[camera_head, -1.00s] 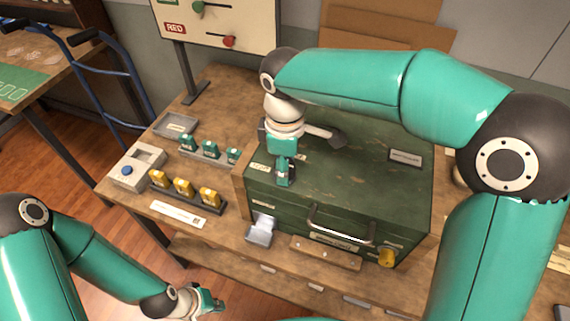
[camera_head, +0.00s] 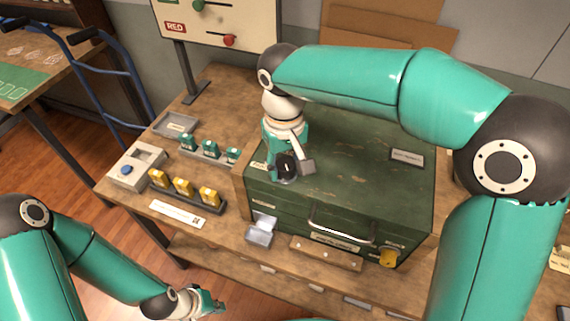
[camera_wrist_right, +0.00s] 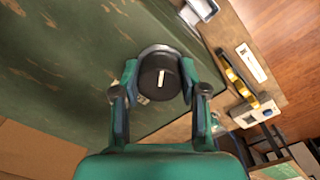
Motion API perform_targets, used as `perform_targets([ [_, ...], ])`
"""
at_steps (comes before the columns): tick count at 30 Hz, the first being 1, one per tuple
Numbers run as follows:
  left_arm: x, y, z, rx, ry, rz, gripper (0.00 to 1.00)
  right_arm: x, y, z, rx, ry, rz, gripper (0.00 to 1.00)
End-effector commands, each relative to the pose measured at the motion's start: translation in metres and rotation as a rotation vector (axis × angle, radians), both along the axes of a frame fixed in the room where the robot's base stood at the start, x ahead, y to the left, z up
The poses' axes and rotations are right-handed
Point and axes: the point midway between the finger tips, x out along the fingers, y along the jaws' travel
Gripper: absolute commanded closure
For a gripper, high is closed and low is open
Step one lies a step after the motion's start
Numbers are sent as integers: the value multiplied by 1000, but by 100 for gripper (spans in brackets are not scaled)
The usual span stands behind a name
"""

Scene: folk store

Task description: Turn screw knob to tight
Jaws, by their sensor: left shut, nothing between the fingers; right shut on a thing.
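The screw knob (camera_wrist_right: 158,80) is round and black with a white mark line across its top, on a pale round base on top of the green metal box (camera_head: 355,170). My right gripper (camera_head: 284,170) points down at the box's left part. In the right wrist view the fingers of my right gripper (camera_wrist_right: 159,92) are closed on the knob's two sides. In the head view the gripper mostly hides the knob. My left gripper (camera_head: 214,303) is shut and empty, low in front of the table, away from the box.
The box has a front handle (camera_head: 340,235) and a yellow knob-like part (camera_head: 390,257). Left of it on the table stand yellow blocks (camera_head: 183,188), teal blocks (camera_head: 210,149) and a unit with a blue button (camera_head: 127,170). A sign board (camera_head: 222,22) stands behind.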

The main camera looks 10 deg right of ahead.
Motion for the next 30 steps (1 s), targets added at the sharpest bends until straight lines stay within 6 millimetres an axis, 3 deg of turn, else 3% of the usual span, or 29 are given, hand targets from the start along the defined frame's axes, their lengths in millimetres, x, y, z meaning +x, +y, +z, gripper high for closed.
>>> perform_targets([
  [30,0,0,-10,0,0,0,100,4,1,2,6,-10,-964,92],
])
